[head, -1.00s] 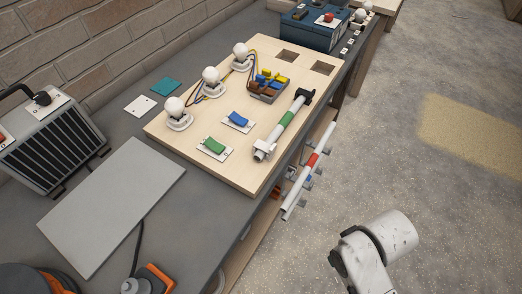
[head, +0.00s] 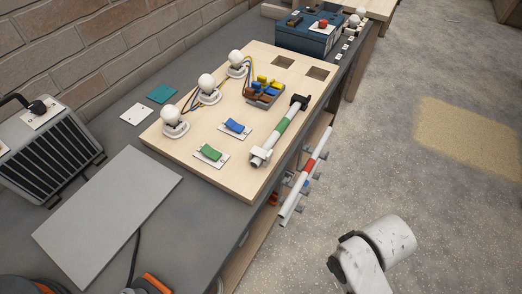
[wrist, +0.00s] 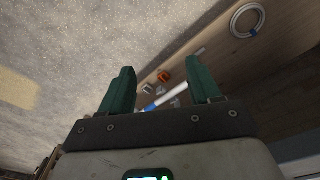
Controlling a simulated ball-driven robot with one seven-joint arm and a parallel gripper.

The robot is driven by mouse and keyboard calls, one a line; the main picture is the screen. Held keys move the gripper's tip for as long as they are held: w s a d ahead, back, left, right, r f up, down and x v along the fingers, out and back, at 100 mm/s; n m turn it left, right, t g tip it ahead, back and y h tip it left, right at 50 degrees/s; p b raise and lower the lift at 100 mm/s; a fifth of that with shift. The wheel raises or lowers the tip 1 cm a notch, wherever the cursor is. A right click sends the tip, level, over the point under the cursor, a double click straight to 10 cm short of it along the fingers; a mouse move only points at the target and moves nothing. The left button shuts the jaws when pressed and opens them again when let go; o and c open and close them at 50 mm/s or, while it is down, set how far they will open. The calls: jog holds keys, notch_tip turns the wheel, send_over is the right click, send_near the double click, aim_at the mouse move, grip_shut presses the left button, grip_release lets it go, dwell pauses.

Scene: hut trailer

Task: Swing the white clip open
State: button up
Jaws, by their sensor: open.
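The white clip (head: 260,154) sits at the near end of a white tube with a green band (head: 282,126), which lies on a light wooden board (head: 215,175). A black clip (head: 299,102) is around the tube's far end. The white clip appears to be around the tube; I cannot tell whether it is latched. My gripper (wrist: 161,71) shows only in the wrist view, with its two green fingers apart and nothing between them at the tips. It is away from the white clip, which I cannot make out in the wrist view.
A white tube with a red band (head: 308,168) is mounted along the bench's side. Green (head: 211,153) and blue (head: 235,126) switches, lamps (head: 207,85) and a wire connector block (head: 264,92) share the board. A grey panel (head: 108,220) lies left. The floor (head: 440,200) right is clear.

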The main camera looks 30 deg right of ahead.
jog(key=shift+c, duration=0.7)
jog(key=shift+w+f, duration=0.2)
jog(key=shift+w, duration=0.2)
jog(key=shift+c, duration=0.2)
jog(key=n+t+y+b, duration=0.75)
jog(key=t+y, duration=0.25)
jog(key=t, duration=0.4)
send_near(271, 154)
jog(key=shift+m, duration=0.25)
jog(key=p+x, duration=0.2)
jog(key=x, duration=0.7)
jog(key=shift+w, duration=0.1)
jog(key=shift+w+a+f, duration=0.1)
jog(key=shift+w+a, duration=0.3)
jog(key=shift+w, duration=0.15)
jog(key=shift+c, duration=0.2)
jog(key=c, duration=0.9)
